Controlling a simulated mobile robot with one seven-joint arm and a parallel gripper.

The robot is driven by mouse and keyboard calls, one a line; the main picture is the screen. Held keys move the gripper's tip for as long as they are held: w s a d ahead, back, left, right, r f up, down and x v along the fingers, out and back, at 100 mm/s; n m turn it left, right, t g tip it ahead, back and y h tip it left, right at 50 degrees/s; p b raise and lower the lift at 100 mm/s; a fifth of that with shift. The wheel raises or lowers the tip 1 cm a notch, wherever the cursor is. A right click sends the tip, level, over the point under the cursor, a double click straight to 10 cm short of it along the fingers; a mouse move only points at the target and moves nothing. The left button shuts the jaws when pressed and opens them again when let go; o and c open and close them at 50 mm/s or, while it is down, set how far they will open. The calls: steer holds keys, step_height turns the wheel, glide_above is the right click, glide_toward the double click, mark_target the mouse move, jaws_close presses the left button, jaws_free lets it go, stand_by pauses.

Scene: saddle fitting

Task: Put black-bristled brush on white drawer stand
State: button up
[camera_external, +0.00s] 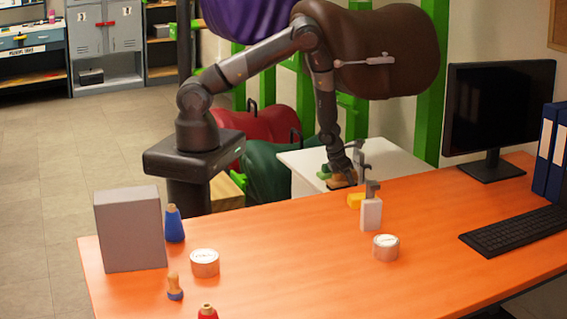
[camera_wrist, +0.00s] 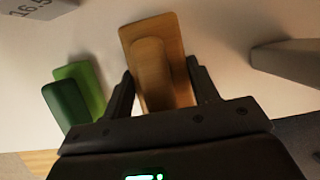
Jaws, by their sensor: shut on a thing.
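My gripper (camera_external: 343,174) is low over the near part of the white drawer stand (camera_external: 393,157), behind the orange desk. In the wrist view, my gripper (camera_wrist: 160,70) is shut on a wooden piece, which I take to be the brush (camera_wrist: 152,42). Its brown wooden back and raised grip point away from the palm, between the two dark fingers. It also shows as a tan patch (camera_external: 341,181) under the gripper in the external view. Its bristles are hidden. The pale stand top (camera_wrist: 95,32) lies behind it; I cannot tell whether the brush touches it.
A green block-like thing (camera_wrist: 68,106) stands just left of the fingers. A grey object (camera_wrist: 288,58) is at the right, and a grey box marked 16.5 (camera_wrist: 38,8) at the upper left.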

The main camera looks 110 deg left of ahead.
steer(key=shift+f, duration=0.15)
steer(key=o, duration=1.1)
steer(key=shift+c, duration=0.2)
steer(key=v, duration=1.2)
